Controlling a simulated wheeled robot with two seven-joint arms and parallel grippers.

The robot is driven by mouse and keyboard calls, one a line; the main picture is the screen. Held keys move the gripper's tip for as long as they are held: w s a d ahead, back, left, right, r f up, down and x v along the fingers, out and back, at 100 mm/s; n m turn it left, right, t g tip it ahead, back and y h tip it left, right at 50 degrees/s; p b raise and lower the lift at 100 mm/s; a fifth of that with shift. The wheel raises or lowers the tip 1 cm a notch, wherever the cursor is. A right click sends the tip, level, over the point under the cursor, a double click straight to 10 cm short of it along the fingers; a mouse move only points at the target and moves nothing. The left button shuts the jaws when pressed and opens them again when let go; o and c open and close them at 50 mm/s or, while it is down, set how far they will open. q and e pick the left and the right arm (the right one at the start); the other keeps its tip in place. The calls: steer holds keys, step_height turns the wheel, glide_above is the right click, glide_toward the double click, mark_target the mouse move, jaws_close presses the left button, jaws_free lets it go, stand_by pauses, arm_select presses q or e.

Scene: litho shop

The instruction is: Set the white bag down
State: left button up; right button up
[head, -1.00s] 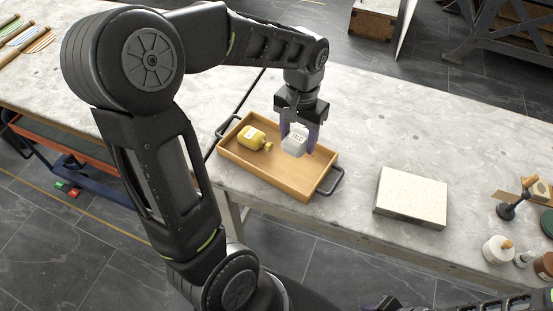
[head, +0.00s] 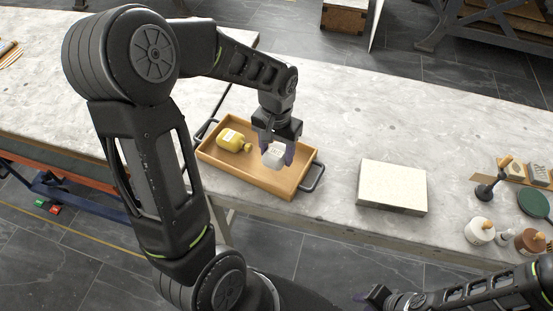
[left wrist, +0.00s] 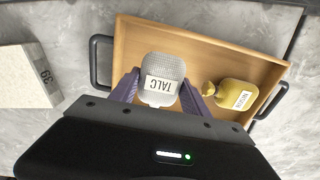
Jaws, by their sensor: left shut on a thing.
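The white bag (head: 272,159), labelled TALC in the left wrist view (left wrist: 163,75), is between the purple fingers of my left gripper (head: 277,152). The gripper is shut on it, pointing down. The bag is low over the right half of a wooden tray (head: 288,188); I cannot tell whether it touches the tray floor.
The tray has black handles at both ends and sits near the front edge of the grey stone table (head: 335,140). A pale stone slab (head: 393,184) lies to its right. Bottles (head: 479,232) and tools stand further right. The table behind the tray is clear.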

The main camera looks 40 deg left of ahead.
mark_target(277, 151)
arm_select(q)
steer(key=shift+f, duration=1.8)
steer(key=shift+f, duration=0.2)
steer(key=o, duration=1.3)
steer(key=shift+r, duration=0.1)
step_height(277, 151, up, 12)
steer(key=shift+r, duration=0.1)
